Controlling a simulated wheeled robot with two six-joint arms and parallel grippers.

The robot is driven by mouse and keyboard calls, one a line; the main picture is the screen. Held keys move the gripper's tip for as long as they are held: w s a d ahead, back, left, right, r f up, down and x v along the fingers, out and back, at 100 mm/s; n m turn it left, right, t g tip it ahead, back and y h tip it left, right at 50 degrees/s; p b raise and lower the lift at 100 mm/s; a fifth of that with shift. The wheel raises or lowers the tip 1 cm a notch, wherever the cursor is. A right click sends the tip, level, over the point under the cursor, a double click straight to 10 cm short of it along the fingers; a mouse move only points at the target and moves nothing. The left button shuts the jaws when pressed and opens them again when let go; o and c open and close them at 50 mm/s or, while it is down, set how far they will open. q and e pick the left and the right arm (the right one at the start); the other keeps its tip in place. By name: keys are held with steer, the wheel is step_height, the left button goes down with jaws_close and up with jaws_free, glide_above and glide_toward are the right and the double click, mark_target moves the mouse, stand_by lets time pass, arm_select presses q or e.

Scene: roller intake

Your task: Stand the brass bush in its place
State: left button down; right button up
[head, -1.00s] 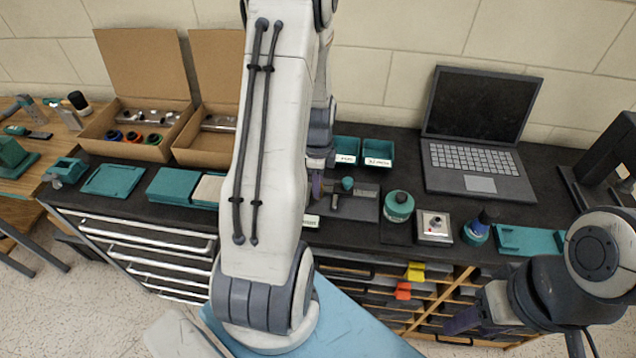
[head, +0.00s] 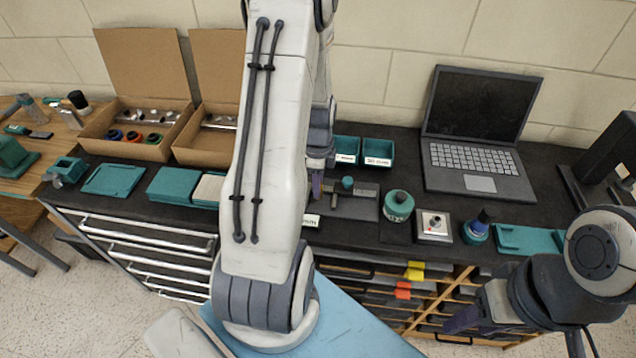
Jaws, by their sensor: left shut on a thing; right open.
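My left arm comes down the middle of the head view. Its gripper (head: 318,187) is at the left end of a dark grey fixture (head: 352,205) with a teal knob (head: 347,183). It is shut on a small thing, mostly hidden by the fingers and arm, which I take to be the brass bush. I cannot tell whether that thing touches the fixture. My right gripper (head: 462,321) is open and empty, in front of the bench at lower right.
Two teal bins (head: 378,152) stand behind the fixture. Open cardboard boxes (head: 128,128) are at left.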

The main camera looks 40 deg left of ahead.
arm_select(q)
steer(key=shift+f, duration=0.15)
steer(key=shift+f+b, duration=0.35)
steer(key=shift+b, duration=0.05)
steer(key=shift+f+b, duration=0.5)
steer(key=shift+f, duration=0.1)
steer(key=c, duration=0.9)
jaws_free()
steer(key=shift+r, duration=0.1)
steer(key=shift+r+p, duration=1.4)
